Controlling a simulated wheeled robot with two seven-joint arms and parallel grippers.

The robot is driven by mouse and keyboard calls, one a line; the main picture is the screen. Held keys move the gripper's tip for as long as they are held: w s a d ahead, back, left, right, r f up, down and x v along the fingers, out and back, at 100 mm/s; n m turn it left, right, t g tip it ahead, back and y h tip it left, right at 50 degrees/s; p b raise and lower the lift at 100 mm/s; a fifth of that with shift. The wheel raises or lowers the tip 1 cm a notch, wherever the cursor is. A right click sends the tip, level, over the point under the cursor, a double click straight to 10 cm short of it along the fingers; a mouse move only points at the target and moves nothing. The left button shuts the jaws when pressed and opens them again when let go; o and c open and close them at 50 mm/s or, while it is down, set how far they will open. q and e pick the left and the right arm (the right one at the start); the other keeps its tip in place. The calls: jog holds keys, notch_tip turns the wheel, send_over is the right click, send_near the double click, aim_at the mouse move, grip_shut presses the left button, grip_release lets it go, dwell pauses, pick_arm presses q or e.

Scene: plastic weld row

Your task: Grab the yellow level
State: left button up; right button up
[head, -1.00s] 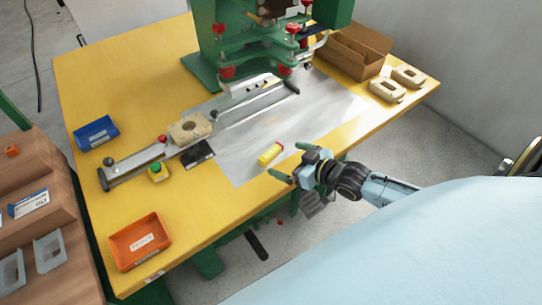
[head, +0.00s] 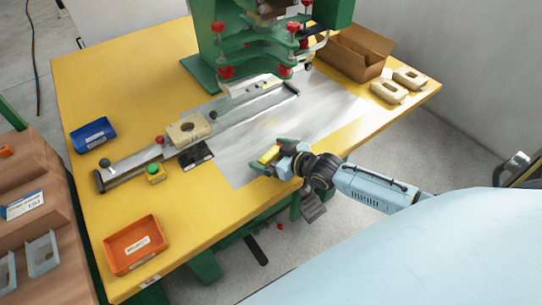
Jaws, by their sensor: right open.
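The yellow level (head: 269,154) is a small yellow block lying on the grey metal sheet near the table's front edge. My right gripper (head: 267,157) is at the level, with its green-tipped fingers apart, one on the far side and one on the near side. The level sits between or just under the fingers; I cannot tell whether they touch it. Part of the level is hidden by the gripper. My left gripper is not in view.
A green press (head: 262,45) stands at the back. A metal slide rail (head: 135,164) with a beige part (head: 188,130) crosses the table. An orange tray (head: 136,244), a blue tray (head: 94,134) and a cardboard box (head: 352,52) stand around it. The metal sheet (head: 325,108) is mostly clear.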

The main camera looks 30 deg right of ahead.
jog(key=c, duration=0.9)
